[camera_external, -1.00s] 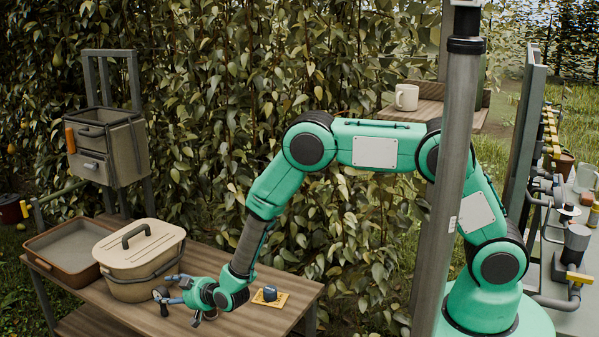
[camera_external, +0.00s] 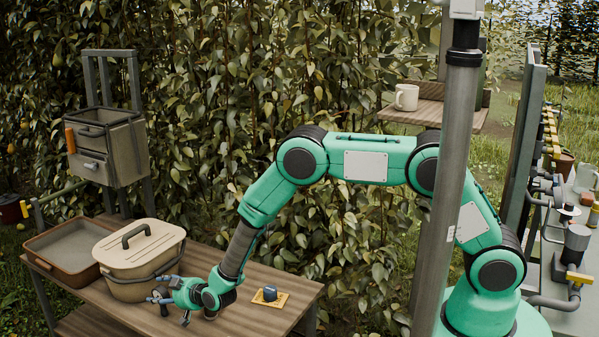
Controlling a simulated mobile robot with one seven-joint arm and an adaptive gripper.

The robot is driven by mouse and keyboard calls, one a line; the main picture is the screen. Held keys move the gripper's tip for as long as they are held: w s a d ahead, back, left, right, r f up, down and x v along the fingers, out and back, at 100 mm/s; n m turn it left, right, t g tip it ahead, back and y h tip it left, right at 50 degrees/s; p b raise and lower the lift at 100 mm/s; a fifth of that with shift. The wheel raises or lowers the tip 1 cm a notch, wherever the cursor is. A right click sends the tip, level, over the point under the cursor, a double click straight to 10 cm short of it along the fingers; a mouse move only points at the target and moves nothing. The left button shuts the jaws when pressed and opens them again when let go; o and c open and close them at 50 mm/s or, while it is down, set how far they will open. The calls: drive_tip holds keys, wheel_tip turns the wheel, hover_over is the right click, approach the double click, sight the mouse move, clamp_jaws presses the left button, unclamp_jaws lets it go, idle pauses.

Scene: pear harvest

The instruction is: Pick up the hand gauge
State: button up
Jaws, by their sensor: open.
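My gripper (camera_external: 163,290) is low over the wooden table, at the front right of the lidded beige bin. Its fingers are open and point left, and I see nothing held between them. A small dark item (camera_external: 164,309) shows just below the fingertips; it is too small to tell whether it is the hand gauge or whether the fingers touch it. A small dark blue block-like object (camera_external: 270,292) sits on a yellow pad (camera_external: 280,300) to the right of my wrist. I cannot make out the hand gauge for certain.
The beige bin (camera_external: 137,262) with its handled lid stands very close to my fingers. A shallow brown tray (camera_external: 55,265) lies at the table's left end. The wooden table (camera_external: 240,320) is bare around the yellow pad. A hedge stands behind.

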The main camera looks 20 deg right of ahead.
sight(163, 287)
idle(0.3)
drive_tip(key=c, duration=1.4)
drive_tip(key=shift+r, duration=0.1)
drive_tip(key=shift+r, duration=0.1)
drive_tip(key=shift+r+p, duration=0.3)
drive_tip(key=shift+r, duration=0.25)
drive_tip(key=shift+s+d+r+p, duration=0.2)
drive_tip(key=shift+r+p, duration=0.1)
drive_tip(key=shift+r, duration=0.3)
drive_tip(key=shift+s+d+r+p, duration=0.1)
drive_tip(key=shift+d+r+p, duration=0.15)
drive_tip(key=shift+r, duration=0.35)
drive_tip(key=s+d+p, duration=0.1)
drive_tip(key=s+d, duration=0.2)
drive_tip(key=d, duration=0.1)
drive_tip(key=s+d+r+p, duration=0.1)
drive_tip(key=s+d, duration=0.2)
drive_tip(key=d, duration=0.1)
drive_tip(key=s+d+p, duration=0.1)
drive_tip(key=s+d, duration=0.2)
drive_tip(key=d, duration=0.1)
drive_tip(key=shift+r, duration=0.15)
